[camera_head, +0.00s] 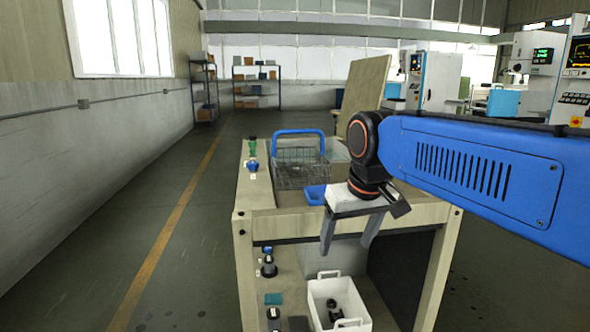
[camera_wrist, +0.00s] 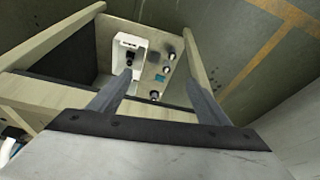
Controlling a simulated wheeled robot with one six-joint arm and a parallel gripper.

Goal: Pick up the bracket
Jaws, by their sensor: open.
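My gripper (camera_head: 346,246) is open and empty, pointing down over the near edge of the wooden cart; its two fingers also show in the wrist view (camera_wrist: 158,62). I cannot pick out the bracket for certain. A dark part (camera_head: 335,310) lies in a white handled bin (camera_head: 316,300) on the cart's lower shelf, below my gripper, and may be it. In the wrist view the bin (camera_wrist: 117,75) is beyond the left fingertip, which overlaps it, and the dark part (camera_wrist: 129,59) is small.
The cart's top (camera_head: 262,218) carries a wire basket (camera_head: 300,172) with a blue handle and a blue tray (camera_head: 315,194). The lower shelf also holds a teal block (camera_head: 273,299) and several dark knob-like parts (camera_head: 269,268). A wall runs along the left, with open floor (camera_head: 180,270) between.

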